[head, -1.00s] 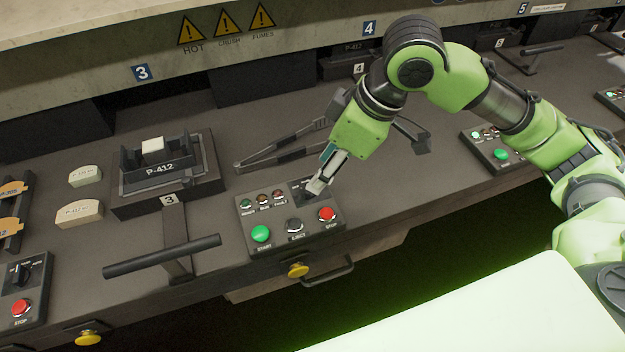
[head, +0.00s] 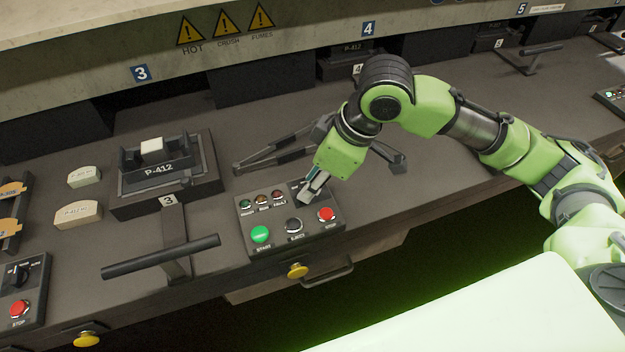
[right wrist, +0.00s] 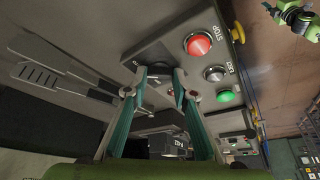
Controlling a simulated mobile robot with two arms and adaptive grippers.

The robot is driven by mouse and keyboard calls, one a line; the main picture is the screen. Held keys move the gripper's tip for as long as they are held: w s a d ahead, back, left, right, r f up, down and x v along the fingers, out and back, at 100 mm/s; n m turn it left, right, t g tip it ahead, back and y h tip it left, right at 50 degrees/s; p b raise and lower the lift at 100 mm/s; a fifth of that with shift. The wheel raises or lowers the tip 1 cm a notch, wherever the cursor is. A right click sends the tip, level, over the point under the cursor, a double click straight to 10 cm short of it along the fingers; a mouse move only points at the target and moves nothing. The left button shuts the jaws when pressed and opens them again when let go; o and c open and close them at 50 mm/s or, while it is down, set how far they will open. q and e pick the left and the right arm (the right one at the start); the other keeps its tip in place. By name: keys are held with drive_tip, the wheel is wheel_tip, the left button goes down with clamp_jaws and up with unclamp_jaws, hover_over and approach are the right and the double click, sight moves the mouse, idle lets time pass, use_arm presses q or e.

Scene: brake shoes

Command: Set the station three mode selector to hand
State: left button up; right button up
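My right gripper (head: 308,193) points down at the box's upper right corner, where the mode selector panel is. The gripper covers the selector, so its setting is hidden. In the right wrist view the two fingertips (right wrist: 160,76) are apart over the dark panel; I cannot tell whether they touch the knob.
Tongs (head: 270,150) lie behind the box. A black lever handle (head: 160,257) stands to its left, near the P-412 fixture (head: 165,172). A yellow knob (head: 297,271) sits on the bench front. Another box with a selector (head: 20,272) is at far left.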

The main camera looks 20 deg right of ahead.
drive_tip(key=shift+r+n+p, duration=0.2)
drive_tip(key=shift+n+p, duration=0.2)
drive_tip(key=shift+p, duration=0.5)
drive_tip(key=n+g+y+p, duration=0.1)
drive_tip(key=n+p, duration=0.2)
drive_tip(key=p, duration=0.2)
drive_tip(key=shift+n+g, duration=0.3)
drive_tip(key=shift+w+n+g+p, duration=0.15)
drive_tip(key=shift+n+g+p, duration=0.25)
drive_tip(key=shift+n+p, duration=0.65)
drive_tip(key=shift+f+n+p, duration=0.15)
drive_tip(key=shift+n+p, duration=0.35)
drive_tip(key=shift+n, duration=0.15)
drive_tip(key=shift+g, duration=0.3)
drive_tip(key=o, duration=1.1)
